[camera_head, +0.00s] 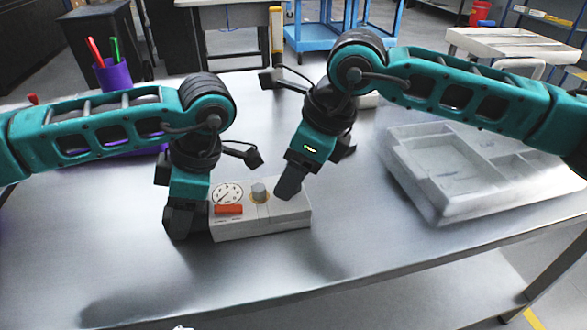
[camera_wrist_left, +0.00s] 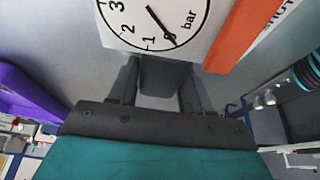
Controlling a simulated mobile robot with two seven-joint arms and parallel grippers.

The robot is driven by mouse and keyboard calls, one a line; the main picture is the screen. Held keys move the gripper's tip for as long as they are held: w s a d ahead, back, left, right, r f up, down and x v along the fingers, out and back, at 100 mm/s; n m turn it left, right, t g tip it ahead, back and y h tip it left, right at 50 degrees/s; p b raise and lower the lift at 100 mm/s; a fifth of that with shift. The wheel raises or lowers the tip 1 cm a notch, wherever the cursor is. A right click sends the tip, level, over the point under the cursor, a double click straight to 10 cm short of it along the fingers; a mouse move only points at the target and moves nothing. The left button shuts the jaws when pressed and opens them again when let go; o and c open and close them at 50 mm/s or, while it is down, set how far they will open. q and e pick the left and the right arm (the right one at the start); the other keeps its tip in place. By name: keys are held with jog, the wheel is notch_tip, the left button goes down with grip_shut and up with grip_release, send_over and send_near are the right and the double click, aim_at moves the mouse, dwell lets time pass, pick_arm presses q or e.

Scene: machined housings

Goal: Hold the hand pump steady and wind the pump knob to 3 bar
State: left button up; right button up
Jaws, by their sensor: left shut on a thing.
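The hand pump (camera_head: 262,221) is a pale box on the metal table, with a round gauge (camera_head: 227,193), an orange-red bar (camera_head: 228,209) and a grey pump knob (camera_head: 259,191) on top. In the left wrist view the gauge (camera_wrist_left: 158,14) reads in bar and its needle points close to 0. My left gripper (camera_head: 183,222) is shut on the pump's left end; its fingers (camera_wrist_left: 166,85) meet the pump's edge below the dial. My right gripper (camera_head: 287,186) points down over the pump, just right of the knob and apart from it; its finger gap is hidden.
A grey compartment tray (camera_head: 430,200) lies at the right of the table. A purple cup (camera_head: 113,75) with pens stands at the back left, partly behind my left arm. The table's front and the space between pump and tray are clear.

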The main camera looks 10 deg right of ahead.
jog(key=c, duration=0.9)
jog(key=shift+c, duration=0.2)
jog(key=m, duration=0.3)
jog(key=shift+s+t+h, duration=0.1)
jog(key=shift+t+h, duration=0.2)
jog(key=shift+t, duration=0.1)
jog(key=shift+m+t+h, duration=0.6)
jog(key=shift+m+h, duration=0.1)
jog(key=shift+m, duration=1.5)
jog(key=o, duration=1.1)
jog(key=shift+c, duration=0.2)
